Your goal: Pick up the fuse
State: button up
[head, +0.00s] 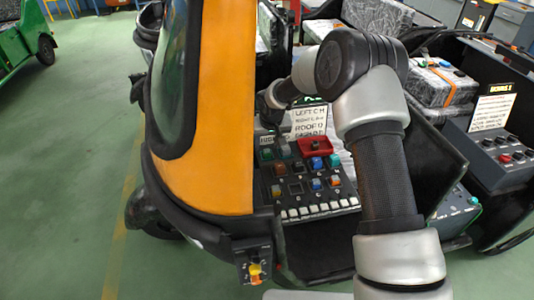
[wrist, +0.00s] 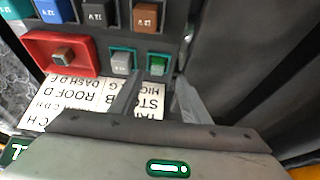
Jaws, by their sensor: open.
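Several fuses sit on the dark fuse panel (head: 290,205). In the wrist view a blue fuse (wrist: 52,10), a dark fuse (wrist: 97,13) and a brown fuse (wrist: 145,14) stand in a row at the top. Below them are a grey fuse (wrist: 121,62) and a green fuse (wrist: 157,65), each in a teal-edged slot. Another small brownish fuse (wrist: 62,54) lies in the red tray (wrist: 40,38). My gripper (wrist: 157,84) is open and empty, its fingertips just short of the green fuse. In the head view its fingers are hard to make out.
A white label sheet (wrist: 88,92) with black lettering lies beside the red tray and partly under my left finger. A dark wall (wrist: 245,60) rises close on the right of my gripper. The orange vehicle body (head: 225,110) flanks the panel on the left.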

aim_at(267, 151)
jog(key=x, duration=0.3)
jog(key=p+x, duration=0.1)
jog(key=x, duration=0.1)
jog(key=shift+d, duration=0.2)
jog(key=shift+c, duration=0.4)
grip_shut()
